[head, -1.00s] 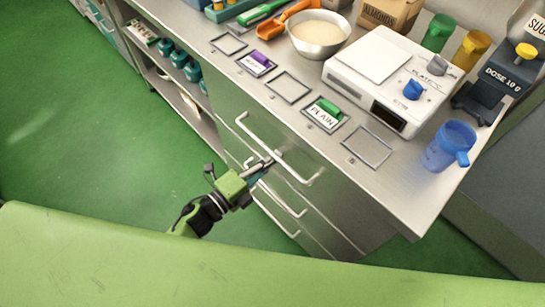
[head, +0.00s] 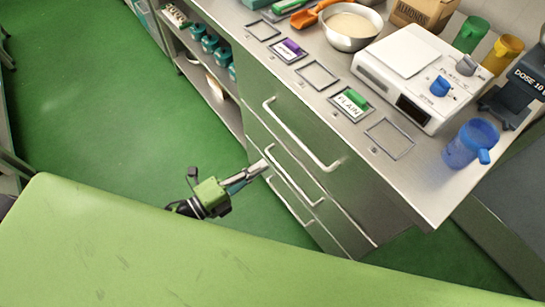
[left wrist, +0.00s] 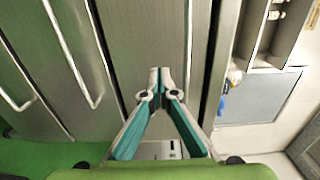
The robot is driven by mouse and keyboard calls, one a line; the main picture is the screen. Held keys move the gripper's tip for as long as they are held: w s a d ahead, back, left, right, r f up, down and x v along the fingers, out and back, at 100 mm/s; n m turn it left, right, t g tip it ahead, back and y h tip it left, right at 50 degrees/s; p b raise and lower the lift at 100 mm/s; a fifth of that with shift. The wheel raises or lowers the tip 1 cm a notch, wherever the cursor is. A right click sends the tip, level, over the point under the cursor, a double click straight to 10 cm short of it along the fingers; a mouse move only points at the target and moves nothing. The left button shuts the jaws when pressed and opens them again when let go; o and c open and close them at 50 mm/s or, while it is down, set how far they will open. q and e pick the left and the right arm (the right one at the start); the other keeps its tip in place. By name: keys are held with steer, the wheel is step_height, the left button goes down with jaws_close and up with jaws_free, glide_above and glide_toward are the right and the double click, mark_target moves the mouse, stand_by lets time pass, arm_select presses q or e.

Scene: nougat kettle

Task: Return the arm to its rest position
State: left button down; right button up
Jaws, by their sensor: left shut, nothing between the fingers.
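My left gripper (head: 256,169) is shut and empty in the head view, low in front of the steel drawer cabinet (head: 375,200). Its closed fingers (left wrist: 159,75) also show in the left wrist view, with the cabinet front beyond them. In the head view the fingertips lie over the left edge of the drawer fronts, close to a drawer handle (head: 300,180); I cannot tell the exact gap. My right gripper is in neither view.
The counter holds a white scale (head: 410,75), a steel bowl (head: 350,25), a blue jug (head: 471,143) and tags in frames, such as the green PLAIN tag (head: 351,102). Open shelves (head: 215,85) stand left of the drawers. The green floor (head: 90,100) at left is clear.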

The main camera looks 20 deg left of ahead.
arm_select(q)
steer(key=s+a+f+n+g+y, duration=0.1)
steer(key=s+a+f+n+y, duration=0.3)
steer(key=f, duration=0.5)
steer(key=s+a+f+n+g+y, duration=0.25)
steer(key=f+n, duration=0.35)
steer(key=f, duration=0.4)
steer(key=s+a+f+n+g+y, duration=0.1)
steer(key=s+a+f+n+y, duration=0.2)
steer(key=f, duration=0.6)
steer(key=s+f+n+g, duration=0.3)
steer(key=s+f, duration=0.2)
steer(key=s, duration=0.3)
steer(key=s+f+n+g+y, duration=0.1)
steer(key=s+f+n+g, duration=0.1)
steer(key=s+f, duration=0.3)
steer(key=s+f+n+g+p, duration=0.1)
steer(key=s+f+n+g, duration=0.2)
steer(key=s, duration=0.7)
step_height(320, 180, down, 2)
steer(key=shift+s+f+n+g, duration=0.1)
steer(key=shift+s+n+g, duration=0.25)
steer(key=shift+n, duration=0.75)
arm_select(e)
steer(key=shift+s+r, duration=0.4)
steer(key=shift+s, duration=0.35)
arm_select(q)
steer(key=shift+a+y, duration=0.1)
steer(key=shift+y, duration=0.15)
